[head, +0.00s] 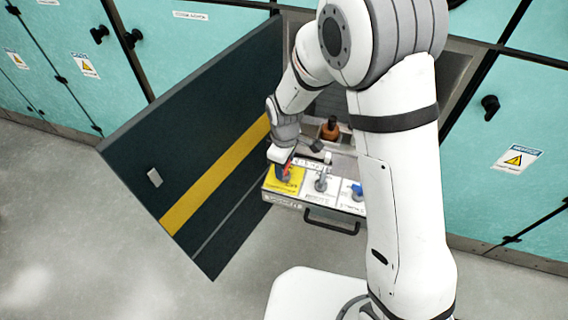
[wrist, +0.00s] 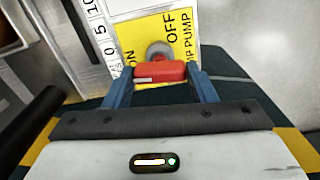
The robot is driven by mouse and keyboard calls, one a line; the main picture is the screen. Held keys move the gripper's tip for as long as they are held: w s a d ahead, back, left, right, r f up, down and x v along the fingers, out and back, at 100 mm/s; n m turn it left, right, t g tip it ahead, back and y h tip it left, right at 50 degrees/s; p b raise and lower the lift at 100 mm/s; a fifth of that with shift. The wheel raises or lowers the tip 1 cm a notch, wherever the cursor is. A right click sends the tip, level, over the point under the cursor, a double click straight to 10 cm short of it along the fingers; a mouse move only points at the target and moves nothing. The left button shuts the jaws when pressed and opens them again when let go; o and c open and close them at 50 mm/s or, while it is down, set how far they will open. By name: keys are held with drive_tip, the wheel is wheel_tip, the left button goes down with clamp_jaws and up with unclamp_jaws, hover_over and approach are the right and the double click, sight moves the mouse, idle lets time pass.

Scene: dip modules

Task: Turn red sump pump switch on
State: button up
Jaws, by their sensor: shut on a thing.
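The red sump pump switch (wrist: 158,73) shows in the wrist view on a yellow plate (wrist: 188,50) lettered ON and OFF. Its handle lies crosswise between the blue fingers of my gripper (wrist: 162,77), which is shut on it. A white mark sits at the handle's left end, on the side of the ON lettering. ON is partly hidden by the handle and left finger. In the head view my gripper (head: 285,165) is over the yellow plate (head: 283,186), at the left end of the panel. The red handle (head: 288,167) shows only in part there.
A grey knob (head: 321,183) on a white plate and a blue knob (head: 356,191) stand to the right. An orange-brown object (head: 330,128) is behind. The open dark cabinet door (head: 205,150) is close on the left. A black handle (head: 331,222) fronts the drawer.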

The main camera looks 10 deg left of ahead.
drive_tip(key=shift+n, duration=0.6)
drive_tip(key=o, duration=1)
wheel_tip(320, 180, up, 8)
drive_tip(key=shift+f, duration=0.1)
idle(0.5)
